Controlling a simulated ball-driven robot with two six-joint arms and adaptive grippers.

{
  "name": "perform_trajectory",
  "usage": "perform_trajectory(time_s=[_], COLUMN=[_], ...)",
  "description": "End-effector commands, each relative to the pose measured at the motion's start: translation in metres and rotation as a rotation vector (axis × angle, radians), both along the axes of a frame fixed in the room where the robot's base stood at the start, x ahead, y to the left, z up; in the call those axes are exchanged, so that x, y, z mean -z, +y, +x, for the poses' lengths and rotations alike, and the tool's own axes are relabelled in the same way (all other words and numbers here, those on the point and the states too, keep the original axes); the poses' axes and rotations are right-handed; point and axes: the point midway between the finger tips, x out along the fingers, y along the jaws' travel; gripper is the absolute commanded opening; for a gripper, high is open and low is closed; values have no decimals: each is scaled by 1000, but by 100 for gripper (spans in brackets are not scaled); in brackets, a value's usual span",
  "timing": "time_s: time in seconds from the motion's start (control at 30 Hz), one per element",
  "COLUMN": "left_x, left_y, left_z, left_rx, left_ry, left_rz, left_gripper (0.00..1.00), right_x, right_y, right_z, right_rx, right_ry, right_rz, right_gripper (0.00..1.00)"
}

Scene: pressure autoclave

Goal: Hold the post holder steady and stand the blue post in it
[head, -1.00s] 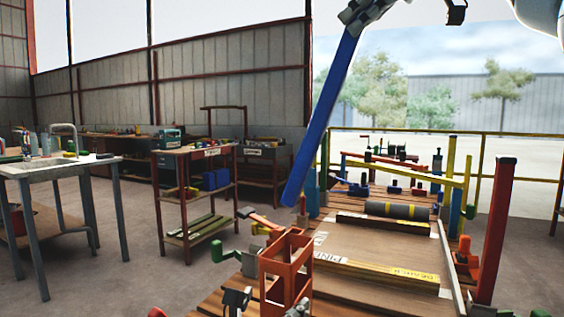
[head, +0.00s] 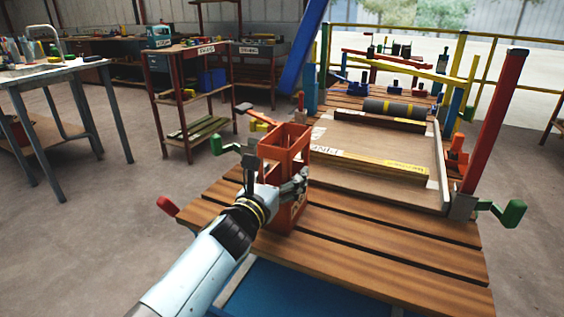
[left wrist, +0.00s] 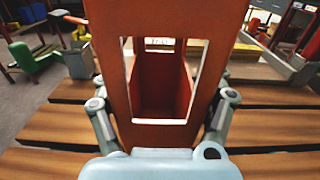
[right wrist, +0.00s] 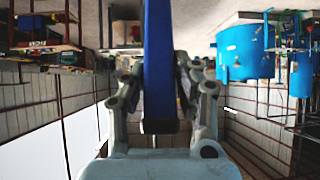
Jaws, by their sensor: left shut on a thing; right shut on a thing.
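The orange post holder (head: 285,150) is an upright open frame standing on the front left of the slatted bench. My left gripper (head: 272,188) is shut on it from the near side. In the left wrist view my left gripper's fingers (left wrist: 160,125) sit on either side of the holder (left wrist: 165,122), and its hollow inside shows through a window. The blue post (head: 303,50) hangs tilted above and behind the holder, its lower end apart from it. In the right wrist view my right gripper (right wrist: 160,115) is shut on the blue post (right wrist: 158,60).
The slatted bench (head: 390,243) is clear at its front. Behind the holder lie a plywood board with a labelled timber (head: 370,165) and a dark roller (head: 395,108). A red post (head: 495,120) and a green-handled clamp (head: 503,213) stand at the right edge.

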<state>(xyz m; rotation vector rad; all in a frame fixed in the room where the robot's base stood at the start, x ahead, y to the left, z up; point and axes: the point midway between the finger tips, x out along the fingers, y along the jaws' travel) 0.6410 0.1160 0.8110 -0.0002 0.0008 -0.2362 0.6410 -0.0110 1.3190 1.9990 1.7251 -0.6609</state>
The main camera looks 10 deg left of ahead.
Motion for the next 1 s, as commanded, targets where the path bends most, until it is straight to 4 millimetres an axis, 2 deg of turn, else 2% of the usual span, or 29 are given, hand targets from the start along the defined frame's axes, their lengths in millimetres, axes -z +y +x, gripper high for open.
perform_trajectory(time_s=[0.03,0.2,0.43,1.0], left_x=[0,0,0,0], left_y=[0,0,0,0], left_z=[0,0,0,0], left_rx=[0,0,0,0], left_ry=[0,0,0,0], left_rz=[0,0,0,0], left_gripper=[50,29,29,29], right_x=[-1,-1,3,41], right_y=[0,0,0,0], right_z=[0,0,0,0], right_rx=[0,0,0,0], right_ry=[-2,-2,-2,-2], right_rz=[2,2,2,2], right_gripper=[0,0,0,0])
